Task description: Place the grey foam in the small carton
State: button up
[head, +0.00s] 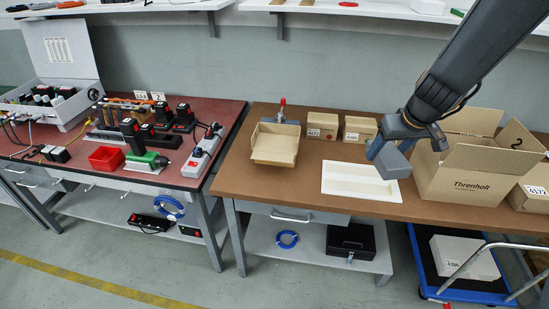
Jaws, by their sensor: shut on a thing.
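My gripper (380,148) hangs over the right part of the brown table, shut on the grey foam (393,164). The foam is a blocky grey piece, held tilted above the right end of a white tray and just left of the large carton. The small carton (274,158) is open and tan, standing on the left part of the same table. It is well to the left of my gripper, with its flaps spread. Its inside looks empty, though its floor is only partly seen.
A large open Threnholt carton (462,186) stands right of my gripper. The white tray (340,180) lies between the cartons. Two closed boxes (322,125) (360,130) and a red-topped tool (282,112) stand behind. A red-topped bench (222,115) with tools is left.

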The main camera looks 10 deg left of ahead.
aim_at(277, 142)
jog(key=k, duration=0.5)
jog(key=u, duration=0.85)
jog(key=i, duration=1.45)
jog(key=z, duration=0.8)
